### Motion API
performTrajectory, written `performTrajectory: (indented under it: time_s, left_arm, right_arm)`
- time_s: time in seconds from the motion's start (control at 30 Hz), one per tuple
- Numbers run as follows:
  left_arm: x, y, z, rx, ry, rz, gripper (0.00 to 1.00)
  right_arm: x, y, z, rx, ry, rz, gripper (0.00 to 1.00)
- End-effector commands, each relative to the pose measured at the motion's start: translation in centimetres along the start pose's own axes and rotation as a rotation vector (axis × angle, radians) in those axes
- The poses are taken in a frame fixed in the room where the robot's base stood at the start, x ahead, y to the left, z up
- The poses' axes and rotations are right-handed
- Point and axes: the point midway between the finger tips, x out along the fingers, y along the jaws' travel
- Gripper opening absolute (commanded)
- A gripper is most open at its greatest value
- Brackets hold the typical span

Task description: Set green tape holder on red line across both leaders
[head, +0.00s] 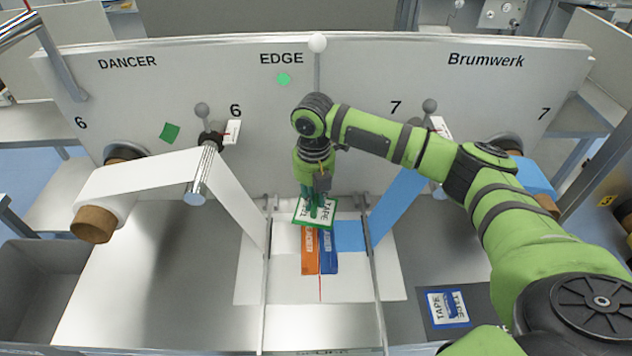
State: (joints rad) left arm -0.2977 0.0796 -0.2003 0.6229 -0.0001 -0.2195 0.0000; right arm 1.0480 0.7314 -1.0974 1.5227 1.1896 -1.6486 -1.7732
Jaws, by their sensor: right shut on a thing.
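My right gripper (316,202) points down and is shut on the green tape holder (301,218), a green-edged white card marked TAPE. The holder is over the far part of the splice table, slightly tilted in the picture; I cannot tell if it touches what is below. Just in front of it lie an orange strip (308,255) and a blue strip (329,262), side by side along the red line (320,289). A white web (236,200) comes down from the left and a blue web (396,208) from the right. The holder and gripper hide part of the strips' far ends. My left gripper is not in view.
A blue-edged tape holder (436,322) lies on a dark mat (478,300) at the right. Thin metal rails (265,270) flank the table. The upright panel (180,85) with rollers stands behind. The metal surface at the left (150,270) is clear.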

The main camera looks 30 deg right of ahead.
Motion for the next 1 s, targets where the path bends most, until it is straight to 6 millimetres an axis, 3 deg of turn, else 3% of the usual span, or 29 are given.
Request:
performTrajectory:
  time_s: [0.13, 0.37, 1.0]
  left_arm:
    - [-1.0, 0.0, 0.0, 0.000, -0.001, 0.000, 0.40]
    - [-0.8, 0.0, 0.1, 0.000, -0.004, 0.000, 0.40]
    - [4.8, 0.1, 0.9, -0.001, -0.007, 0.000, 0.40]
  right_arm:
    - [-0.4, -0.2, 0.8, -0.161, -0.003, -0.006, 0.00]
    - [0.1, -0.3, 1.2, -0.238, -0.005, -0.008, 0.00]
    - [4.9, -0.3, 1.2, -0.235, -0.007, -0.009, 0.00]
